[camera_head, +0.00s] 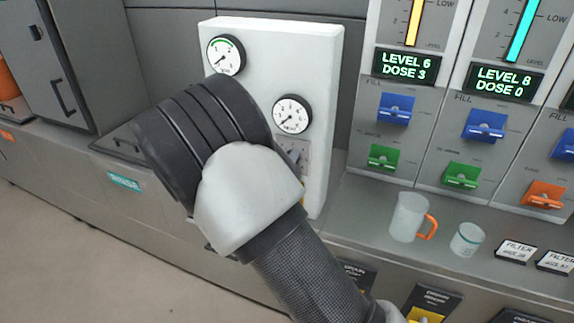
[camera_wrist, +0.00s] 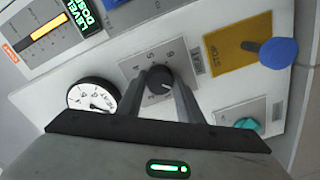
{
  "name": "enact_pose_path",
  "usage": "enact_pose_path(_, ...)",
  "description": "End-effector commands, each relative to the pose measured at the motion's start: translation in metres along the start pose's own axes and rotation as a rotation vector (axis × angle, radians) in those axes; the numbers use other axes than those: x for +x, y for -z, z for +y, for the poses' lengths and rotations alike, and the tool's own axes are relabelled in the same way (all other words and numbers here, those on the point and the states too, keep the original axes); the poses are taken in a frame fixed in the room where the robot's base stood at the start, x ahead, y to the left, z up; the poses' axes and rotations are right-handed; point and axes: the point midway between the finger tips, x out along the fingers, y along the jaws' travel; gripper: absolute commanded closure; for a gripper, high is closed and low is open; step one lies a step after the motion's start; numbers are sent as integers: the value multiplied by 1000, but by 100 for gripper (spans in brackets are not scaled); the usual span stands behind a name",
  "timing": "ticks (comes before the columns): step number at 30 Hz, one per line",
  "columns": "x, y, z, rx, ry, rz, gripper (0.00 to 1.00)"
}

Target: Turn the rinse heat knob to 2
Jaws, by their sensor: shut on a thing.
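The dark round knob (camera_wrist: 157,76) sits on a grey plate (camera_wrist: 131,66) with printed numbers around it, in the middle of the wrist view. A short light mark shows on the knob's face, toward its lower right. My gripper (camera_wrist: 162,84) is shut on the knob, with one finger on each side of it. In the head view my wrist and forearm cover the gripper and most of the plate, whose edge (camera_head: 302,150) shows beside my wrist. The plate's small lettering is hard to read.
A white panel (camera_head: 322,60) carries an upper dial (camera_head: 226,55) and a lower dial (camera_head: 292,115). In the wrist view, a blue-knobbed lever (camera_wrist: 278,53) on a yellow plate and a teal knob (camera_wrist: 246,125) sit close by. Cups (camera_head: 408,215) stand on the ledge at right.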

Motion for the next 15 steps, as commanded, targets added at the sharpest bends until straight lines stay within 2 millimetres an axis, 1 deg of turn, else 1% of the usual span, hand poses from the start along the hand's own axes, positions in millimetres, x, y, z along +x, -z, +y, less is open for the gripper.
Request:
enact_pose_path(8,0,-1,-2,101,-1,-1,89)
enact_pose_path(15,0,-2,-3,294,-2,-1,89)
